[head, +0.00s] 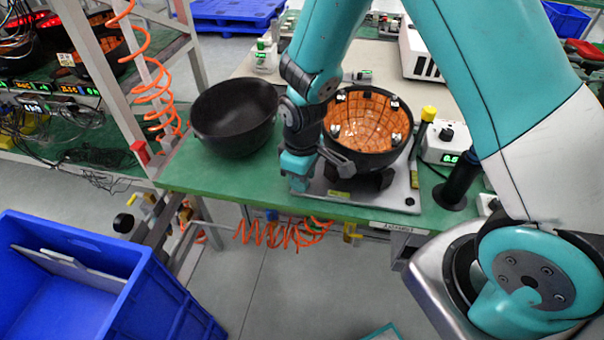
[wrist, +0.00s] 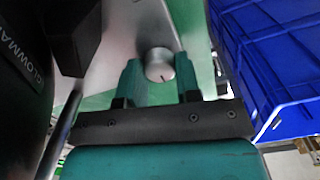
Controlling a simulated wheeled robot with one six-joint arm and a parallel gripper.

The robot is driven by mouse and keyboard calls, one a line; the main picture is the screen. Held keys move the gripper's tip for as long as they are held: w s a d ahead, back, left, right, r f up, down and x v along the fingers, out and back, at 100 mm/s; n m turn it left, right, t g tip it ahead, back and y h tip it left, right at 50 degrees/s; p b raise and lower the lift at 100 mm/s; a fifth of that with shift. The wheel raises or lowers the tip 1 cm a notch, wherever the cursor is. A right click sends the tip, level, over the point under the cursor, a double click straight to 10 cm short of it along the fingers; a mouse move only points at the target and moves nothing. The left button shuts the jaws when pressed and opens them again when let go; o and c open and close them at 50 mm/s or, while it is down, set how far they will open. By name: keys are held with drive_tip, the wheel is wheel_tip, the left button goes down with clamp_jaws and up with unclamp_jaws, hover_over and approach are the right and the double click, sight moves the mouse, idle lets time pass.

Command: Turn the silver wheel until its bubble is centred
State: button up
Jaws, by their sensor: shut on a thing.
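The silver wheel (wrist: 159,64) shows in the wrist view as a small round knob with a dark mark on its face, at the edge of a grey metal plate (wrist: 120,45). My gripper (wrist: 157,75) has its two teal fingers on either side of the wheel, shut on it. In the head view my gripper (head: 297,182) reaches down at the left front corner of the plate, which carries a black bowl with an orange tiled inside (head: 362,125); the wheel is hidden there. A yellow-green patch (head: 339,196) lies on the plate's front edge, too small to show a bubble.
An empty black bowl (head: 235,118) stands left of my gripper on the green bench (head: 200,170). A blue crate (head: 75,235) is on the floor at left. A black post (head: 458,183) and a small meter (head: 443,143) stand at right.

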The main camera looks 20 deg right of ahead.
drive_tip(key=shift+w+n, duration=0.1)
drive_tip(key=shift+n, duration=0.8)
drive_tip(key=o, duration=0.9)
drive_tip(key=shift+o, duration=0.2)
drive_tip(key=shift+r, duration=0.15)
wheel_tip(320, 180, up, 17)
drive_tip(key=shift+r, duration=0.1)
